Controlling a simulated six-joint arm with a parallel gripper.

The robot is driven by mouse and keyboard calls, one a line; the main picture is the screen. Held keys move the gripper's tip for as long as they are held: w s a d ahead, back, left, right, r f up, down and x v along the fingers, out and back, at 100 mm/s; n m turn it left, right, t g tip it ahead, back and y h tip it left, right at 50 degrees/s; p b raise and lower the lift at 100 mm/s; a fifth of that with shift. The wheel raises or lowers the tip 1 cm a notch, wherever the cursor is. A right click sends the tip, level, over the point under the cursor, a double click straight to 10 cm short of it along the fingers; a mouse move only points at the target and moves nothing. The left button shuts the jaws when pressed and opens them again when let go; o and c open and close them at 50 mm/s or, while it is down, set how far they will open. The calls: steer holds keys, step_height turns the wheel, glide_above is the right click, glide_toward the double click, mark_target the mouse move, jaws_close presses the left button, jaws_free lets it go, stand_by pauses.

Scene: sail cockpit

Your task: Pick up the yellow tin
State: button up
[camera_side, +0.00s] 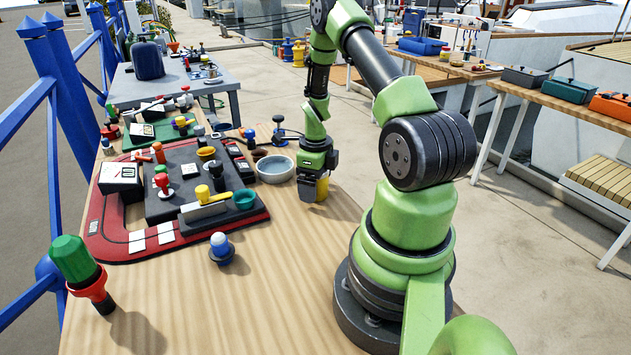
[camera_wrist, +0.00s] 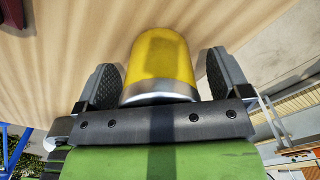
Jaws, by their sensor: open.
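The yellow tin (camera_wrist: 160,62) has a silver rim and stands on the wooden table (camera_side: 290,285). In the wrist view it lies between the two dark pads of my gripper (camera_wrist: 163,82), with a gap showing on each side. In the side view the tin (camera_side: 321,187) is partly hidden by my gripper (camera_side: 312,185), which points down over it near the table's right edge. The jaws are open around the tin.
A grey-blue bowl (camera_side: 274,170) stands just left of my gripper. A red and grey board with knobs (camera_side: 113,240) fills the table's left side. A blue-white knob (camera_side: 221,248) and a green-topped, red-collared object (camera_side: 78,265) stand nearer. The table's front middle is clear.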

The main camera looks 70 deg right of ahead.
steer(key=c, duration=1.1)
steer(key=shift+r, duration=0.15)
